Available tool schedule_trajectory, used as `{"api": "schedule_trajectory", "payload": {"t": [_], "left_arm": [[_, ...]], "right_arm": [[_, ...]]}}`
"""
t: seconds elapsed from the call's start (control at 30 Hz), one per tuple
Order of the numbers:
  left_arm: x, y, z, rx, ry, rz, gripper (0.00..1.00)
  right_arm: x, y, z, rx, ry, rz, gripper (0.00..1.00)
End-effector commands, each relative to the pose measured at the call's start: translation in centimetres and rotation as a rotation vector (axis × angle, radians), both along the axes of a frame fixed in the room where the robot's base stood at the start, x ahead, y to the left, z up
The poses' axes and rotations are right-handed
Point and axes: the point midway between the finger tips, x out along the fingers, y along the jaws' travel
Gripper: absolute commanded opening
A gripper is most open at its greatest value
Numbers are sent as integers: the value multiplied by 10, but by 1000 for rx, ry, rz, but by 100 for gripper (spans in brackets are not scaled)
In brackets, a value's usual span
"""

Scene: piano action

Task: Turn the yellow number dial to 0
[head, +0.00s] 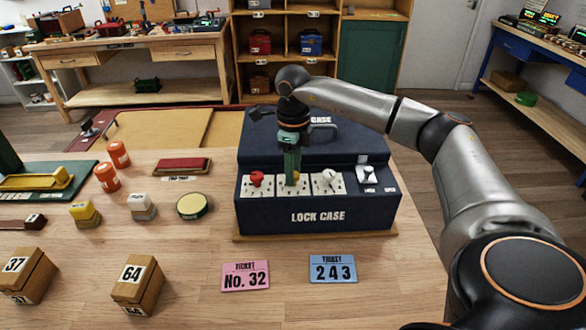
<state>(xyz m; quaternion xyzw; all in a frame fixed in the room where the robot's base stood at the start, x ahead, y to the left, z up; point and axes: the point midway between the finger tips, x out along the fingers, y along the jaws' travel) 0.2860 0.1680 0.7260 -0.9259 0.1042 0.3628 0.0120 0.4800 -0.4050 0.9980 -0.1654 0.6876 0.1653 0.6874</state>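The dark blue lock case (318,215) stands on the wooden table with dials on white plates along its front. The yellow number dial (296,177) is the middle one, between a red dial (257,178) and a white dial (328,177). My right gripper (291,174) points down over the yellow dial and hides most of it and its numbers. Its fingers line up in this view, so I cannot tell whether they grip the dial. A small silver lever (369,175) is at the case's right. My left gripper is not in view.
A pink ticket reading No. 32 (245,275) and a blue ticket reading 243 (333,269) lie in front of the case. Numbered wooden blocks (137,283), orange bottles (107,177) and a round green tin (193,206) stand left.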

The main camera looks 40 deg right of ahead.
Motion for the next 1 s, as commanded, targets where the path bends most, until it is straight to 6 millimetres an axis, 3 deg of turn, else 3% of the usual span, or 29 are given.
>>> {"api": "schedule_trajectory", "payload": {"t": [0.03, 0.37, 0.67, 1.0], "left_arm": [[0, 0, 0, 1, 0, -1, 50], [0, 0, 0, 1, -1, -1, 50], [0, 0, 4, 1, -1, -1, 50], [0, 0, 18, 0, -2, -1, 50]], "right_arm": [[0, 0, 0, 0, 0, 0, 36], [0, 0, 0, 0, -1, 0, 0], [0, 0, 2, 1, 0, -44, 0], [1, 0, 2, 2, -1, -352, 0]]}}
